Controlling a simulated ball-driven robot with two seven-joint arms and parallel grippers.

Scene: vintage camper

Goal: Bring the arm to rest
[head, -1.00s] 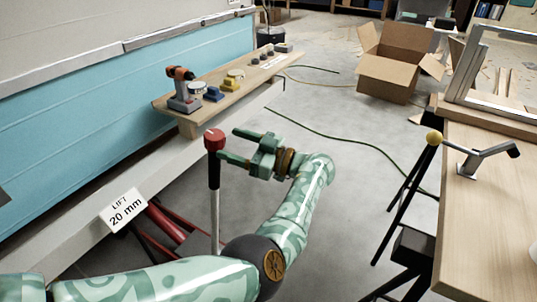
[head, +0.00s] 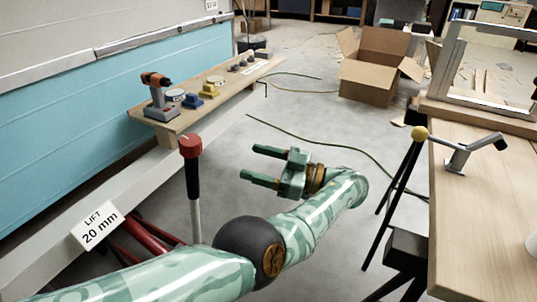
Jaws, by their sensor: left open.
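My left arm comes in from the lower left in the head view, bent at a dark elbow joint. My left gripper (head: 262,165) is open and empty, its two green fingers pointing left over the grey floor. It is to the right of the red-topped lever (head: 190,147) and apart from it. The lever stands upright on a grey post, in front of the camper's lower edge. My right gripper is not in view.
A shelf board (head: 205,105) along the blue camper wall holds an orange drill (head: 157,97) and small items. A "LIFT 20 mm" sign (head: 98,229) hangs below. An open cardboard box (head: 372,77) lies behind.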

